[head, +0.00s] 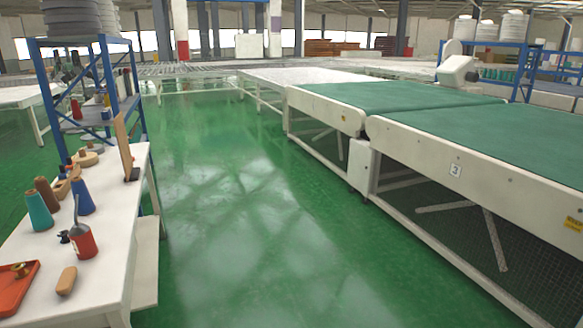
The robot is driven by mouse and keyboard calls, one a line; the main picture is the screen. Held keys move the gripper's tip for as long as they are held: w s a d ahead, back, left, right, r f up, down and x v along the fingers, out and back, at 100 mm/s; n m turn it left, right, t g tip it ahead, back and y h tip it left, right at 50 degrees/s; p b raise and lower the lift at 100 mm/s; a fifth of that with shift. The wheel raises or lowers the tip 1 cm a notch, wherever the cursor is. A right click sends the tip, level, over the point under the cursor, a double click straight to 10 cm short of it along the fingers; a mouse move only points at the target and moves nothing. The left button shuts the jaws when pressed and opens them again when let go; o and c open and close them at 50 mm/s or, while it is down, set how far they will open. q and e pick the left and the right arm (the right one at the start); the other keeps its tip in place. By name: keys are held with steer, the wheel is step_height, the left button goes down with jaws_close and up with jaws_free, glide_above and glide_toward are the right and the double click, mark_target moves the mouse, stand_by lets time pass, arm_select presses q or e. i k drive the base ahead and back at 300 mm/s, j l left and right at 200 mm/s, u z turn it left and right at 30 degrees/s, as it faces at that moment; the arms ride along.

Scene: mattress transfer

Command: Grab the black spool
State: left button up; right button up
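No black spool can be made out for certain. A small black object (64,237) sits on the white worktable (108,255) at the left, just left of a red oil can (82,240); it is too small to tell whether it is a spool. Coloured thread cones stand behind it: a teal one (38,210), a brown one (46,193) and a blue one (83,198). Small dark items also show on the blue shelf rack, too small to identify. Neither of my grippers is in view.
The table also holds an orange tray (14,290), a wooden block (66,281) and an upright wooden board (124,148). The blue rack (106,75) stands behind it. A green-topped conveyor (480,140) runs along the right. The green floor between (235,220) is clear.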

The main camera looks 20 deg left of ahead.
mark_target(64, 239)
steer(key=i+u, duration=0.2)
steer(key=u, duration=0.15)
steer(key=i+u, duration=0.2)
steer(key=u, duration=0.15)
steer(key=i+l+u, duration=0.1)
steer(key=u, duration=0.25)
steer(key=i+l+u, duration=0.15)
steer(key=i+u, duration=0.3)
steer(key=i+l+u, duration=0.2)
steer(key=u, duration=0.2)
steer(key=i+l+u, duration=0.35)
steer(key=l+u, duration=0.15)
steer(key=l, duration=0.2)
steer(key=i+l+u, duration=0.1)
steer(key=l, duration=0.25)
steer(key=i+l+u, duration=0.1)
steer(key=l, duration=0.2)
steer(key=i, duration=0.05)
